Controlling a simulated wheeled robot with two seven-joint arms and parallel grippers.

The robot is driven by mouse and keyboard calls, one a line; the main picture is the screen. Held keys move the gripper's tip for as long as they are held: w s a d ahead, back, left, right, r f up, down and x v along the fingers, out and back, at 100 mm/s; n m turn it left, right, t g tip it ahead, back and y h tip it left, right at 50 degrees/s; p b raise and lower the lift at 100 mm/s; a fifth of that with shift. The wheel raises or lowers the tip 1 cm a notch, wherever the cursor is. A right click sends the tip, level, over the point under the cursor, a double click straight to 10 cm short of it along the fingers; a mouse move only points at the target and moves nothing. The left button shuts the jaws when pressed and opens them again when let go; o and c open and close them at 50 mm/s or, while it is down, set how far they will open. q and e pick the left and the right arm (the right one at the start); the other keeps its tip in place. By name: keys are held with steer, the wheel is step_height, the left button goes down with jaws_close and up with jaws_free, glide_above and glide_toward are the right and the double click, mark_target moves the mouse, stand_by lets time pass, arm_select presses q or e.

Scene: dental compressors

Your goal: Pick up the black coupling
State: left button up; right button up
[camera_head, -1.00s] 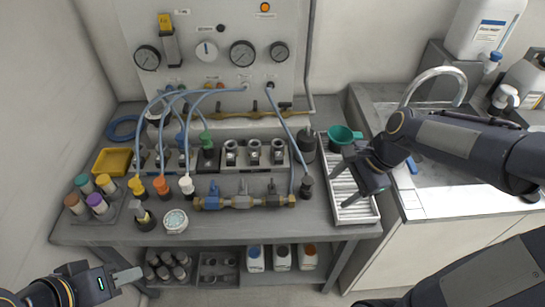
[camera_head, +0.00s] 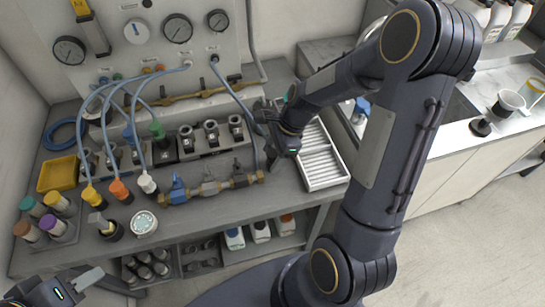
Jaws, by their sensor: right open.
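A blue hose (camera_head: 233,92) runs from the gauge panel down to the right side of the bench, where the black coupling hung on its end in the earlier view. That coupling is now mostly or wholly hidden behind my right gripper (camera_head: 268,142). The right gripper is open, its fingers pointing left beside the hose's lower end. I cannot tell whether the coupling is between the fingers or touching them. My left gripper (camera_head: 82,282) is at the lower left, away from the bench top; its jaw gap is not clear.
A brass valve manifold (camera_head: 210,187) lies just left of the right gripper. Yellow (camera_head: 90,195), orange (camera_head: 120,190) and white (camera_head: 148,184) hose couplings stand further left. A white slatted tray (camera_head: 328,182) is on the right. My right arm covers much of the sink.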

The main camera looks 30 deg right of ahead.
steer(key=c, duration=1.1)
steer(key=shift+r, duration=0.1)
